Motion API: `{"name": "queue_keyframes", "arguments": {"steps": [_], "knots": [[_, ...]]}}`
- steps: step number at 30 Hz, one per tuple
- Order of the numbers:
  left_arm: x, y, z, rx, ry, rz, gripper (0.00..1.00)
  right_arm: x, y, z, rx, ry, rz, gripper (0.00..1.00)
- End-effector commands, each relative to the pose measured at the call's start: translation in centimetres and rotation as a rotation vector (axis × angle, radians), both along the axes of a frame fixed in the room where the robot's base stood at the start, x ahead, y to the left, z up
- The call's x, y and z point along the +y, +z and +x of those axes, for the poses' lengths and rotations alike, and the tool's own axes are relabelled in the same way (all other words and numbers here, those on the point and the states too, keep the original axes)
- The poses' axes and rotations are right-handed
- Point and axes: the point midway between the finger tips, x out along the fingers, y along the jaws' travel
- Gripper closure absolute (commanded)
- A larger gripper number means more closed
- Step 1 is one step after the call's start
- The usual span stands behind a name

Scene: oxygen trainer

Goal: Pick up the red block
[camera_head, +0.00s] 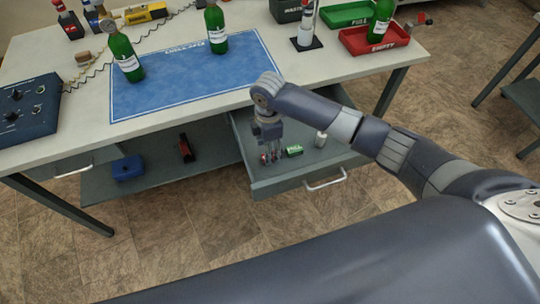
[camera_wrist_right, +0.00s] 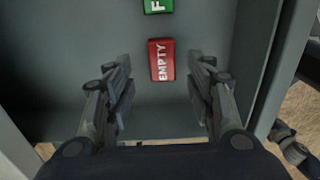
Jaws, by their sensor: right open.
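The red block (camera_wrist_right: 161,60), marked "EMPTY", lies on the floor of the open drawer (camera_head: 262,186). In the head view it is mostly hidden by the fingers. My right gripper (camera_head: 270,156) points down into the drawer over it. In the right wrist view my right gripper (camera_wrist_right: 160,75) is open, with one finger on each side of the block and a clear gap to both. I cannot tell exactly how high the fingertips are above it. My left gripper is not in view.
A green block (camera_head: 293,151) lies just right of the red one, near a small white cylinder (camera_head: 320,139). The drawer walls stand close around. On the table above are a blue mat (camera_head: 170,85), green bottles, a red tray (camera_head: 357,43) and a green tray (camera_head: 345,15).

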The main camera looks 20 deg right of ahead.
Motion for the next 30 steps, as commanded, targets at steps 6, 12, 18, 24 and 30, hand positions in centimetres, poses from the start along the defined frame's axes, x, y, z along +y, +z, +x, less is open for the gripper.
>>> {"name": "queue_keyframes", "arguments": {"steps": [6, 12, 18, 24, 30], "knots": [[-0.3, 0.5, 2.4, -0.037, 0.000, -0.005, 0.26, -0.4, -2.8, -0.3, 0.001, 0.000, -0.001, 0.50], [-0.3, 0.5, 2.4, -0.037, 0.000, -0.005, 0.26, -0.4, -3.3, -0.2, -0.001, 0.001, 0.000, 0.50], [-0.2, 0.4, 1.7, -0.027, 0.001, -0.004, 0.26, -0.4, -3.2, -0.3, 0.000, 0.001, -0.001, 0.75], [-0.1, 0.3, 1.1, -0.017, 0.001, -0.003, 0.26, -0.4, -3.2, -0.2, -0.001, 0.001, -0.001, 0.90], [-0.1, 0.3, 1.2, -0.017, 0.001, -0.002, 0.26, -0.4, -3.2, -0.2, -0.001, 0.000, -0.001, 0.90]]}}
